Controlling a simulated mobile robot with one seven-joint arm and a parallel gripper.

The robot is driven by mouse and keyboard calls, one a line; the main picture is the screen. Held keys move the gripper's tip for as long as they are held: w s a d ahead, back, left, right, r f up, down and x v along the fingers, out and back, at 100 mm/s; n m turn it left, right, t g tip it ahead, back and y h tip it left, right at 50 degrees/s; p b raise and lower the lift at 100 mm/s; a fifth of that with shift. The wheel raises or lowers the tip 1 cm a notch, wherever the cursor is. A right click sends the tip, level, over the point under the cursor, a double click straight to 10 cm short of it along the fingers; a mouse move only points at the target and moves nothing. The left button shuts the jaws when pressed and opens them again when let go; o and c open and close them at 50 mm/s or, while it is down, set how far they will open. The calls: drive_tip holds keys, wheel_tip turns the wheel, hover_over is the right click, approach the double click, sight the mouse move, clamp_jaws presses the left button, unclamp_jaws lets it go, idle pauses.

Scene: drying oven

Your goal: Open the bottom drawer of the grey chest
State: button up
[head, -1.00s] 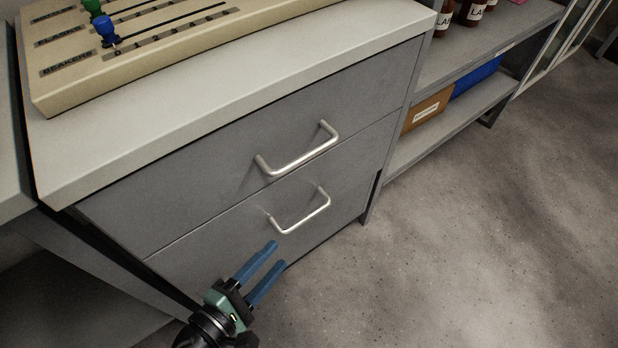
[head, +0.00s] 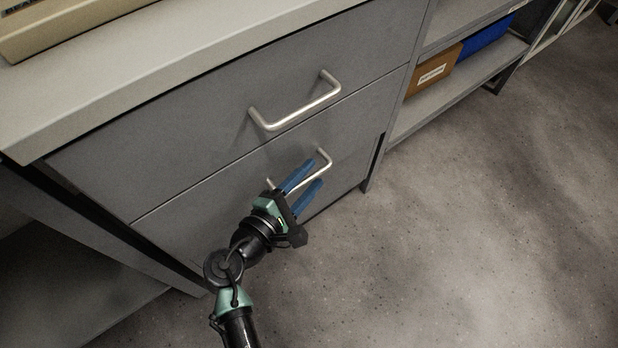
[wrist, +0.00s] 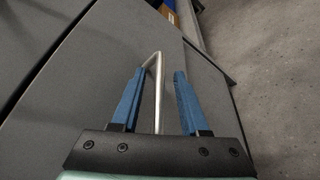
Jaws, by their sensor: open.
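The grey chest (head: 235,95) has two drawers showing, and both look closed. The bottom drawer (head: 190,215) has a silver bar handle (head: 323,163), partly hidden behind my gripper in the head view. My gripper (head: 310,174) is open at that handle, with its two blue fingers pointing at the drawer.
The upper drawer's silver handle (head: 297,114) sticks out just above my gripper. The pale worktop (head: 150,55) overhangs the chest. A shelf at right holds a brown box (head: 433,72) and a blue box (head: 486,44). The floor (head: 480,220) in front is clear.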

drive_tip(key=shift+w+d, duration=0.1)
drive_tip(key=shift+w, duration=0.05)
drive_tip(key=shift+c, duration=0.3)
clamp_jaws()
idle(1.1)
